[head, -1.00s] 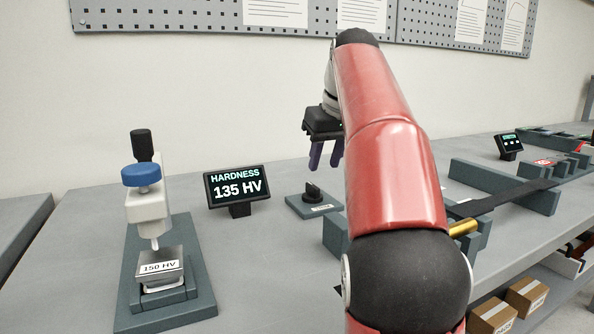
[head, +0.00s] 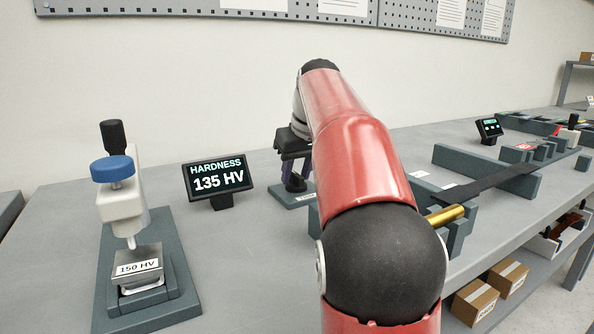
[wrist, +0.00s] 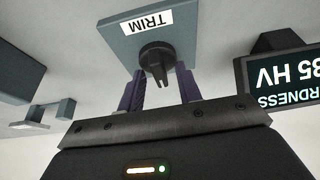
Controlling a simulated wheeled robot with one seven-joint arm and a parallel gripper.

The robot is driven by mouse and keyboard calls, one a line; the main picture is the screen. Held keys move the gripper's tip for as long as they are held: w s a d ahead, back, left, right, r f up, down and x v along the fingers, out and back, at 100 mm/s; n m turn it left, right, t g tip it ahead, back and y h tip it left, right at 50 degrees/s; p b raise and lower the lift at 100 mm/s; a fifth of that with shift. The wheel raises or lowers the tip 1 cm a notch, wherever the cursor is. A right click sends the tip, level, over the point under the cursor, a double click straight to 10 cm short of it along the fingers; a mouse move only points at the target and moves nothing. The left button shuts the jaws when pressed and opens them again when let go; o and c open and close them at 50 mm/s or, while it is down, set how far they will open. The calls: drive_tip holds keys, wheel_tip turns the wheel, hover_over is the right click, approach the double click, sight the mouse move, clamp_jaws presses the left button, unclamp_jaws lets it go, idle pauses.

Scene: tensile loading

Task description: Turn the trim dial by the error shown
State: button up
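The trim dial, a black knob (wrist: 158,60) on a grey plate labelled TRIM (wrist: 112,36), shows ahead of my fingertips in the wrist view. In the head view the knob (head: 296,184) sits on its plate (head: 290,198), partly hidden by my gripper and arm. My gripper (wrist: 160,74) is open, with its two purple fingers pointing at the plate, one on each side of the knob and apart from it. The hardness display (head: 219,180) reads 135 HV. The test block (head: 137,267) under the hardness tester is labelled 150 HV.
The hardness tester (head: 122,205) with a blue knob stands at the left. A grey fixture with a dark bar (head: 490,184) and a brass cylinder (head: 446,215) lies right of my arm. A small screen (head: 489,128) stands farther back. The tabletop around the display is clear.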

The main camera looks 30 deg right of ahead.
clamp_jaws()
drive_tip(key=shift+m, duration=0.3)
drive_tip(key=m+h, duration=0.1)
drive_tip(key=m, duration=0.2)
drive_tip(key=shift+a+h, duration=0.1)
drive_tip(key=shift+h, duration=0.2)
drive_tip(key=shift+w+m+g+h, duration=0.1)
drive_tip(key=shift+m+g+h, duration=0.25)
drive_tip(key=shift+m, duration=1)
drive_tip(key=shift+m+g+h, duration=0.15)
drive_tip(key=shift+m+h, duration=0.4)
drive_tip(key=shift+m, duration=0.8)
unclamp_jaws()
